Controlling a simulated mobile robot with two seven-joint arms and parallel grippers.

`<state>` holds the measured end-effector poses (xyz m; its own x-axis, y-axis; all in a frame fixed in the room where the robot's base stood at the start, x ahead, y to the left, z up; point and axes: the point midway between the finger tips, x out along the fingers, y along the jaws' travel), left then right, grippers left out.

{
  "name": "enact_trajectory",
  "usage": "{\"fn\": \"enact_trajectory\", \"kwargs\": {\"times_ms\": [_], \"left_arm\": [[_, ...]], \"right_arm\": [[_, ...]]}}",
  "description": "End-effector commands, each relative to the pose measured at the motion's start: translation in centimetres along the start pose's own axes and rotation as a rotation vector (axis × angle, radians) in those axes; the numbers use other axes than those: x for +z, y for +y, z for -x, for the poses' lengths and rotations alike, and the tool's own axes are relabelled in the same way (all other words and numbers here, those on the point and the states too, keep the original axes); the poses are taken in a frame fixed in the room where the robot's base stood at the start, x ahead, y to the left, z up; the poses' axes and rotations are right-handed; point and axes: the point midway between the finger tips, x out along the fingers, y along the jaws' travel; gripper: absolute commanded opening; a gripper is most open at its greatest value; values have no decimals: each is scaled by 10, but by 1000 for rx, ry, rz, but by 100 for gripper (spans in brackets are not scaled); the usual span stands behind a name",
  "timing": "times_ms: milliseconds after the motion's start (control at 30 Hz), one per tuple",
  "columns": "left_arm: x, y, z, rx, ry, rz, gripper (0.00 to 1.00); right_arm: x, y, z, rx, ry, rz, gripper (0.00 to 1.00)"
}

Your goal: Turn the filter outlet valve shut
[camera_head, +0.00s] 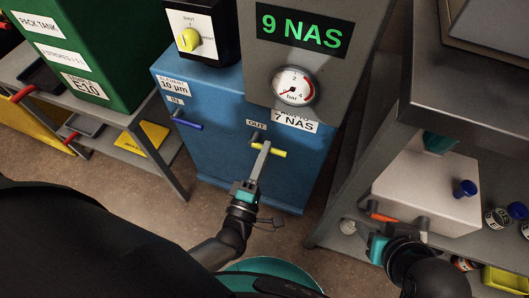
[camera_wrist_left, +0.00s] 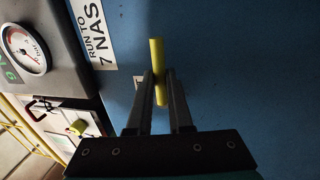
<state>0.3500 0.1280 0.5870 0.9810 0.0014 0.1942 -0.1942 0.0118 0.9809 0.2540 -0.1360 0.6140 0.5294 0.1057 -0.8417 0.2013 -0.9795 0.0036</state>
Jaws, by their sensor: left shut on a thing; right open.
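The filter outlet valve has a yellow bar handle (camera_head: 279,153) below the OUT label (camera_head: 256,125) on the front of the blue cabinet (camera_head: 225,150). The handle lies crosswise, roughly level along the cabinet face. My left gripper (camera_head: 264,147) is shut on the yellow handle near its middle. In the left wrist view, the yellow handle (camera_wrist_left: 157,52) stands between the two fingers (camera_wrist_left: 160,88), with both ends showing past them. My right gripper (camera_head: 368,235) is open at the lower right, beside the pale box on the shelf and away from the valve.
A blue handle (camera_head: 187,124) sits left on the same cabinet. A pressure gauge (camera_head: 294,87) and a display reading 9 NAS (camera_head: 303,32) are above. A yellow selector knob (camera_head: 188,39) is at upper left. A pale box (camera_head: 415,190) with an orange-red part (camera_head: 383,217) stands on the right shelf.

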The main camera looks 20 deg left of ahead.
Motion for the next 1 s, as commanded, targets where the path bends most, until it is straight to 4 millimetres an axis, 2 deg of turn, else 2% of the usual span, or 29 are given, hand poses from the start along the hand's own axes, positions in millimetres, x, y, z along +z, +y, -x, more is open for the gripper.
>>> {"fn": "enact_trajectory", "kwargs": {"times_ms": [333,367,600,1000], "left_arm": [[0,2,-2,6,4,8,0],[0,2,-2,6,4,7,21],[0,1,-1,3,3,5,48],[2,-2,0,1,1,4,48]], "right_arm": [[0,0,0,1,0,0,50],[0,0,0,1,0,0,50],[0,0,0,1,0,0,50],[-3,-1,-3,-3,22,0,50]]}}
